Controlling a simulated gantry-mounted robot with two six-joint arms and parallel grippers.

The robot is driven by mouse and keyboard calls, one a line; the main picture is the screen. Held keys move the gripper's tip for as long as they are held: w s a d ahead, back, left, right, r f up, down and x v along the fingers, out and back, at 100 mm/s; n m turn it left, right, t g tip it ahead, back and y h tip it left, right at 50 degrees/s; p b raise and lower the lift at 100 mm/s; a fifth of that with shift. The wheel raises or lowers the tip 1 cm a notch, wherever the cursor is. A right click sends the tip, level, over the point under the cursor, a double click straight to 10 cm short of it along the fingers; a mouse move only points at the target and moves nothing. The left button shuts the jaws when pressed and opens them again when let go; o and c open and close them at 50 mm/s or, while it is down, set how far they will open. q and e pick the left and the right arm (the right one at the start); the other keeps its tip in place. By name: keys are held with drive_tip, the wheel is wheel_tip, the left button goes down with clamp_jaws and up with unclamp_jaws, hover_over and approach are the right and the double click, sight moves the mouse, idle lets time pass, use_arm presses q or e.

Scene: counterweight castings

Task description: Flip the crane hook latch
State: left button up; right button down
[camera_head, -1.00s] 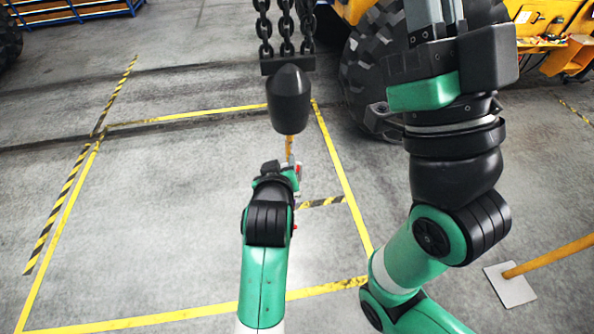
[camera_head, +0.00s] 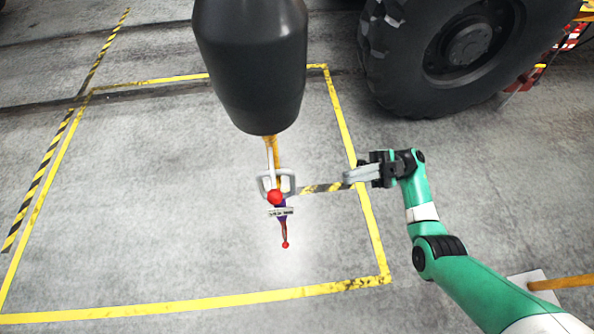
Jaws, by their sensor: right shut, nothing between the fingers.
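The crane hook assembly hangs below a large black block (camera_head: 250,65) at the upper middle. An orange-yellow shank (camera_head: 272,146) comes out of the block's underside. Below it is a grey frame-like part (camera_head: 266,183) with a red ball (camera_head: 275,197), a purple piece with a small label plate (camera_head: 281,212), and a thin red lever ending in a small red ball (camera_head: 285,245). Which part is the latch I cannot tell for sure. My right gripper (camera_head: 348,177) is shut and empty, pointing left, to the right of the hook parts and apart from them. My left gripper is out of view.
A large black tyre (camera_head: 450,50) stands at the upper right. Yellow tape (camera_head: 190,305) marks a rectangle on the grey floor around the hook. The floor left of the hook is clear.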

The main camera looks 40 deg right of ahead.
drive_tip(key=p, duration=0.7)
approach(281, 195)
drive_tip(key=f+x, duration=0.1)
drive_tip(key=x, duration=0.4)
drive_tip(key=shift+w+a+r, duration=0.3)
drive_tip(key=shift+w+a, duration=0.1)
drive_tip(key=shift+a, duration=0.3)
